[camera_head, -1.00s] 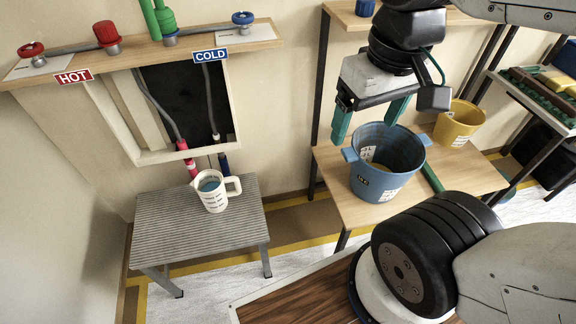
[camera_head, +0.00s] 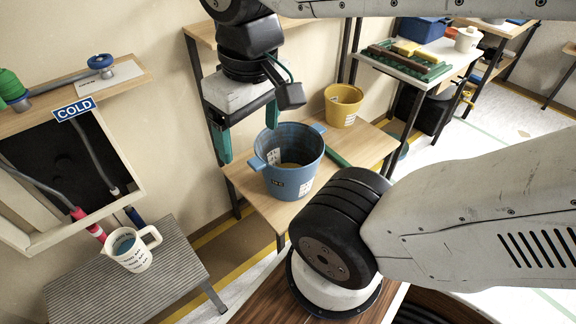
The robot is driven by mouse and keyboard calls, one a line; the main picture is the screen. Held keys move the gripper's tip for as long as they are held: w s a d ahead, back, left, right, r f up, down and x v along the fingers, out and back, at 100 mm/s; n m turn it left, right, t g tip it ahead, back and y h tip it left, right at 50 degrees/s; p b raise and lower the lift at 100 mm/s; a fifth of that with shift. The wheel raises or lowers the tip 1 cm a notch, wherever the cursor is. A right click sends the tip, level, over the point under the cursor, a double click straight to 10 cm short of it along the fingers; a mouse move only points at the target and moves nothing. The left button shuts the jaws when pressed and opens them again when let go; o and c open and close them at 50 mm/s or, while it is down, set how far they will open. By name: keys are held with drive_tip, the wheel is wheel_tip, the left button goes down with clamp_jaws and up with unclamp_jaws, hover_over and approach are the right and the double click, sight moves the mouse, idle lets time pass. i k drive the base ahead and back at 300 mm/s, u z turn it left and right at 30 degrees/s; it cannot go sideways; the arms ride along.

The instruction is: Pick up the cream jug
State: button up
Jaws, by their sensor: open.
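The cream jug (camera_head: 131,253) stands upright on a grey ribbed step (camera_head: 178,282) at the lower left. It has dark markings, a handle on its right side and blue showing inside. My gripper (camera_head: 248,132) hangs fingers down, open, with two teal fingers and nothing seen between them. It is in front of the wooden bench, up and to the right of the jug in the picture and well apart from it. The right finger overlaps the rim area of the blue bucket (camera_head: 297,182); I cannot tell the gap in depth.
The blue bucket and a yellow bucket (camera_head: 343,108) stand on the wooden bench (camera_head: 240,185). A wall niche with hoses and the COLD sign (camera_head: 75,108) is just behind the jug. A white-topped table (camera_head: 375,65) holds trays at the back. White floor is open at right.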

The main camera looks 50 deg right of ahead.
sight(125, 246)
drive_tip(key=u, duration=0.5)
drive_tip(key=k, duration=1.25)
drive_tip(key=u, duration=1.15)
drive_tip(key=i, duration=1.45)
drive_tip(key=z, duration=0.75)
drive_tip(key=i, duration=0.4)
drive_tip(key=z, duration=0.2)
